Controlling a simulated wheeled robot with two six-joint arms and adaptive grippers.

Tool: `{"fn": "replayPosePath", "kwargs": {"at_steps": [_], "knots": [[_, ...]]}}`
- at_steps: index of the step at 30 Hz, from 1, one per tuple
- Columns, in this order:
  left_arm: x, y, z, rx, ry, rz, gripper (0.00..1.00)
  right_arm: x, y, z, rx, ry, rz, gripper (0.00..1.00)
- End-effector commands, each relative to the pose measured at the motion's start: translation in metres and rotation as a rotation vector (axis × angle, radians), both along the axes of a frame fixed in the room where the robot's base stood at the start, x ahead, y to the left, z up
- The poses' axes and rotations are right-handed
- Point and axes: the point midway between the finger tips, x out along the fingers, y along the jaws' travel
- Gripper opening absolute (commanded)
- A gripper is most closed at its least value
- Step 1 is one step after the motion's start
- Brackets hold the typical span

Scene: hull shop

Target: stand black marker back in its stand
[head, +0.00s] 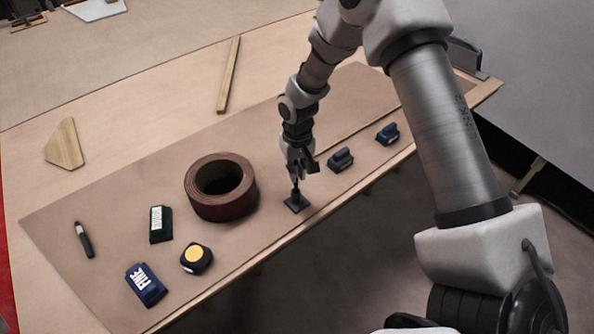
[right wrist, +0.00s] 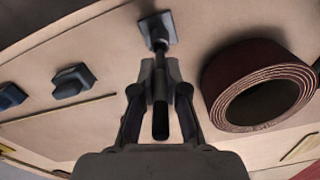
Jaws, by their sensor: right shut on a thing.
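The stand (head: 297,203) is a small black square base on the mat near its front edge; it also shows at the top of the right wrist view (right wrist: 155,29). My right gripper (head: 299,168) is directly above the stand, pointing down. It is shut on the black marker (right wrist: 160,118), which is roughly upright between the fingers. The marker's lower end lines up with the stand's socket, but I cannot tell how deep it sits. My left gripper is not in view.
A brown coiled roll (head: 222,188) stands close left of the gripper. Dark sanding blocks (head: 341,160) lie to the right. A brush (head: 160,224), tape measure (head: 196,259), blue box (head: 145,285) and pen-like tool (head: 84,239) lie left. The mat behind the roll is clear.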

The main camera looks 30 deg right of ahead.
Motion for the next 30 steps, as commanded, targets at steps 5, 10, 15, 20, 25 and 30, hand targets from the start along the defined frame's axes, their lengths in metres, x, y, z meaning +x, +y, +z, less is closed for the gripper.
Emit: {"fn": "replayPosePath", "kwargs": {"at_steps": [5, 10, 15, 20, 25, 30], "knots": [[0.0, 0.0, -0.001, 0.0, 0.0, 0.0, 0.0, 0.0, 0.0, -0.002, 0.0, 0.0, 0.0, 0.0], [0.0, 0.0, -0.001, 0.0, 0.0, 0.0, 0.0, 0.0, 0.0, -0.005, 0.0, 0.001, 0.0, 0.0], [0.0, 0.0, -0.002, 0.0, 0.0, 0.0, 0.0, 0.0, 0.0, -0.008, 0.0, 0.001, 0.0, 0.0], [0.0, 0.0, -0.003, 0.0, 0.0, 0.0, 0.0, 0.0, 0.0, -0.011, 0.0, 0.0, 0.0, 0.0], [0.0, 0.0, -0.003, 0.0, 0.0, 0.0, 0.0, 0.0, 0.0, -0.012, 0.0, 0.0, 0.0, 0.0], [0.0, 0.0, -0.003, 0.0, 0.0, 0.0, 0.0, 0.0, 0.0, -0.012, 0.0, 0.0, 0.0, 0.0]]}}
